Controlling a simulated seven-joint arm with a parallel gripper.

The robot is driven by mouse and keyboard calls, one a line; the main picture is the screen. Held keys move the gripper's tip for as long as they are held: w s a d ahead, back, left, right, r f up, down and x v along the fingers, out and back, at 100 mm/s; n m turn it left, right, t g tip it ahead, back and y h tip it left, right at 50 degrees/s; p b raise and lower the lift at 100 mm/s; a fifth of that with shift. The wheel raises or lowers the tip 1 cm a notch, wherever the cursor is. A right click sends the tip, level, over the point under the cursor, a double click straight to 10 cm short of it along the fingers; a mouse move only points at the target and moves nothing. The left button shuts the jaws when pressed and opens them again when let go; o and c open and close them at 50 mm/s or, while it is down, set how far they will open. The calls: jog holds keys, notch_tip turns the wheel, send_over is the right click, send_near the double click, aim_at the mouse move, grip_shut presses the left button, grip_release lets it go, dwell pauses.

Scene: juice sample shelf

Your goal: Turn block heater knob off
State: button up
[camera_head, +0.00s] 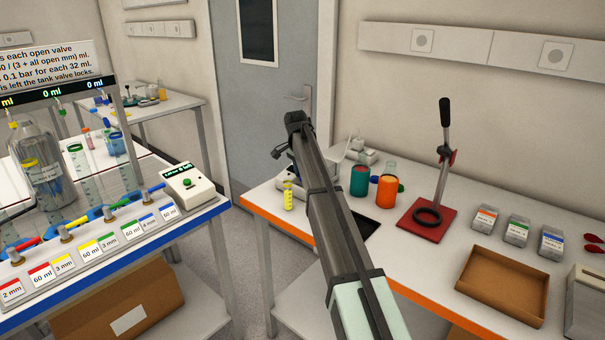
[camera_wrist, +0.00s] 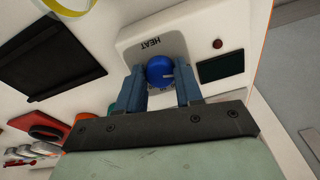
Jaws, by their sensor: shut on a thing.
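The block heater (camera_wrist: 215,38) is a white unit with a "HEAT" label, a dark display and a dull red round lamp (camera_wrist: 217,44). Its blue knob (camera_wrist: 160,70) sits between the two blue-grey fingers of my gripper (camera_wrist: 162,82), which is shut on it. A pale line shows on the knob's right side. In the head view, my arm crosses the middle of the orange-edged bench, and its end hides most of the heater and all of the knob.
A vial with yellow liquid (camera_head: 288,195) stands left of my arm. A green cup (camera_head: 359,180) and an orange cup (camera_head: 386,191) stand close on its right. A press with a red base (camera_head: 427,222) and a brown tray (camera_head: 502,285) are farther right.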

jog(key=o, duration=1)
jog(key=shift+o, duration=0.2)
notch_tip(320, 180, up, 14)
jog(key=s+a, duration=0.1)
jog(key=shift+s+a+f, duration=0.2)
jog(key=shift+s+a, duration=0.1)
jog(key=shift+s, duration=0.1)
